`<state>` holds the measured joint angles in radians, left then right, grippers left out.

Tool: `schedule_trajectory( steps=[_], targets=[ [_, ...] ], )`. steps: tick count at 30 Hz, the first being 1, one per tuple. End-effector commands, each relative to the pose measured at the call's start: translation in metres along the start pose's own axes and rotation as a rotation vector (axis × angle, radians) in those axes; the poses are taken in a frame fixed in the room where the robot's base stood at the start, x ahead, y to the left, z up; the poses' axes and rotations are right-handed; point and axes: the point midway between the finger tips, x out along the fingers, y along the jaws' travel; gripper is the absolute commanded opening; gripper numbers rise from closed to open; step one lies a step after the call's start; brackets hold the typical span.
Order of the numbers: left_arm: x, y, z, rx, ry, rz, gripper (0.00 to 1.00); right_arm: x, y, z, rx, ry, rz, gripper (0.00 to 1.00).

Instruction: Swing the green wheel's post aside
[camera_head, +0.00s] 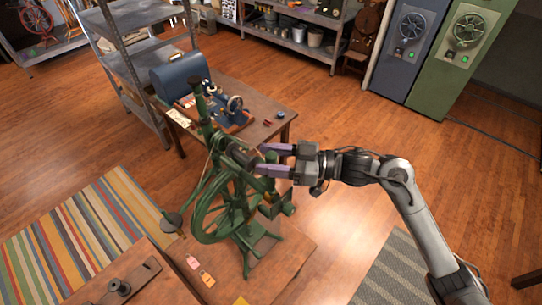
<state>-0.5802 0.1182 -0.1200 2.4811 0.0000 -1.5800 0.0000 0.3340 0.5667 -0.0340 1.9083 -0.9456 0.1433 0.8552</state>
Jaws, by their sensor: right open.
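The green spinning-wheel-like machine stands on a wooden bench (285,262) in the middle of the head view. Its spoked green wheel (207,228) is low on the left side. A green post (202,112) rises at the upper left of the machine, leaning slightly. My right gripper (260,160) comes in from the right, its two purple fingers apart and pointing left at the machine's upper part. The fingertips are close to the dark head of the frame; I cannot tell whether they touch it. My left gripper is not in view.
A small table behind carries a blue sewing machine (237,107) and a blue domed case (180,74). Metal shelving (130,55) stands at the back left. Another wooden table (148,280) is at front left. A striped rug (80,232) and open wooden floor surround the bench.

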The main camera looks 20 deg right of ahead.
Motion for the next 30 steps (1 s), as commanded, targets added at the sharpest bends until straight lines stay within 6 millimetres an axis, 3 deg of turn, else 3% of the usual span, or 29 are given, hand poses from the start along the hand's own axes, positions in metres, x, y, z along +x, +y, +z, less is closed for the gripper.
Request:
schedule_trajectory(
  steps=[6,16,30],
  targets=[
    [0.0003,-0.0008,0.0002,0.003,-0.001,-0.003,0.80,0.0001,0.0001,0.0001,0.000,0.000,0.000,0.50],
    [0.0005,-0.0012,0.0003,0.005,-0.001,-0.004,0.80,-0.0001,0.0001,0.0001,0.000,0.000,0.000,0.00],
    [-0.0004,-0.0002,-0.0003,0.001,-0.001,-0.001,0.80,0.0011,0.0051,0.0001,0.036,0.025,-0.008,0.00]
  ],
)
